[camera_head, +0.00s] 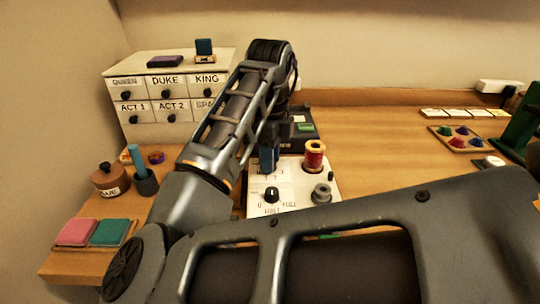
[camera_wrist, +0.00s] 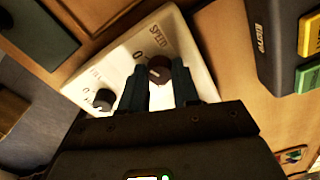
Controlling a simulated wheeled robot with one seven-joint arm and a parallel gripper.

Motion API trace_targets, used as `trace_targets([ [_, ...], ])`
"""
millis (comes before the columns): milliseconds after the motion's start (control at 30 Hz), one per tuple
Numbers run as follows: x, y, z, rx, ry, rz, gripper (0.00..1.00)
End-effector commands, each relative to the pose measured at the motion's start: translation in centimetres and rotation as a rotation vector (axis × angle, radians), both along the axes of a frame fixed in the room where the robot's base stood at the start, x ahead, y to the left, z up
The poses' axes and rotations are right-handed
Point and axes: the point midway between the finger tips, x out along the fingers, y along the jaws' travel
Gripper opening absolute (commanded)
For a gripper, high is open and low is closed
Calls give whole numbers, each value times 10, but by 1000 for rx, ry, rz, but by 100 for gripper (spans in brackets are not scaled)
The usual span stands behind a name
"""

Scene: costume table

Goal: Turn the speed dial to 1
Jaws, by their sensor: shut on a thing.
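The speed dial (camera_wrist: 159,68) is a round dark brown-red knob on a white panel (camera_wrist: 190,45), under the printed word SPEED. My gripper (camera_wrist: 160,78) has its two dark fingers on either side of the dial and is shut on it. A 0 is printed near the dial; its other numbers are hidden by my fingers, and I cannot tell which one the dial points to. In the head view my gripper (camera_head: 268,158) points down at the back left of the white panel (camera_head: 298,196) and hides the dial.
A second black knob (camera_head: 271,194) sits nearer on the panel, with a grey knob (camera_head: 321,190) and a red spool (camera_head: 314,155) to the right. A dark box with a green button (camera_head: 305,127) stands behind. Labelled drawers (camera_head: 167,90) stand at left.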

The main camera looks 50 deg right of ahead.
Motion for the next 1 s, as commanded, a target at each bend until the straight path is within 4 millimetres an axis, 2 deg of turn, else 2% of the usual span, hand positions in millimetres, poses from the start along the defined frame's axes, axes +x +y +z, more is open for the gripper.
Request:
trace_targets([
  [267,0,0,3,-1,2,125,0],
  [700,0,0,5,0,2,489,0],
  [1000,0,0,3,0,1,678,0],
])
